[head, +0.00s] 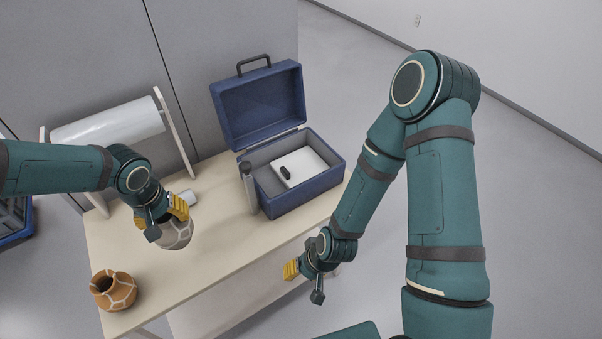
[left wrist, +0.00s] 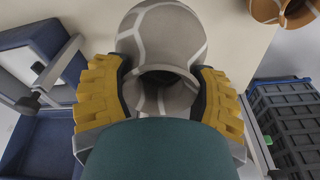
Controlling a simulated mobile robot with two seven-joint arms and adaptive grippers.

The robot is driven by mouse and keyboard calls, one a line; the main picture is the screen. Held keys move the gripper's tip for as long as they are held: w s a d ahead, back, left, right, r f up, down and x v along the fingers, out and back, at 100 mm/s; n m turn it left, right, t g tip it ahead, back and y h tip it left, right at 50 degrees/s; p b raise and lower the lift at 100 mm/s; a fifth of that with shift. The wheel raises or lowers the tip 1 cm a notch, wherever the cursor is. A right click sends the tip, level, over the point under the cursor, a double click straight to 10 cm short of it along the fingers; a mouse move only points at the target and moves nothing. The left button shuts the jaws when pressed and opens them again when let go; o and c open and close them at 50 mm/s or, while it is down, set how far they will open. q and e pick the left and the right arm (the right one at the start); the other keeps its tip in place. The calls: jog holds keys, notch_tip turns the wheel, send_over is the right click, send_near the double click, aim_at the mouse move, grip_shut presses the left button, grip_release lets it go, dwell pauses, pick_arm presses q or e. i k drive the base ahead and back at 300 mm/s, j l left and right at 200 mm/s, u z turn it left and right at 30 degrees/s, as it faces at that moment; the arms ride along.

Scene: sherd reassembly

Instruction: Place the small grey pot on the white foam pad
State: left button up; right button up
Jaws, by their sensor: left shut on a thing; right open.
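The small grey pot (head: 176,236), with pale seam lines, is at the left part of the table in the head view. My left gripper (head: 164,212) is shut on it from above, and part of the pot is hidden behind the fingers. In the left wrist view the pot (left wrist: 167,32) sits between the yellow finger pads of my gripper (left wrist: 160,88). I cannot tell whether it touches the table. The white foam pad (head: 311,161) lies inside the open blue case with a small dark object on it. My right gripper (head: 304,283) is open and empty beyond the table's front edge.
The blue case (head: 310,193) stands at the table's right end, lid up. A grey cylinder (head: 249,190) stands upright at its left side. An orange pot (head: 114,290) is at the near left. A white roll (head: 108,125) on a stand is behind. The table middle is clear.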

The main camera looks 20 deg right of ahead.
aim_at(300, 164)
jog(key=k+z, duration=0.15)
jog(key=z, duration=0.2)
jog(key=k+l+z, duration=0.1)
jog(key=z, duration=0.25)
jog(key=i+z, duration=0.2)
jog(key=z, duration=0.2)
jog(key=i+z, duration=0.2)
jog(key=z, duration=0.2)
jog(key=i+j, duration=0.15)
jog(key=i, duration=0.35)
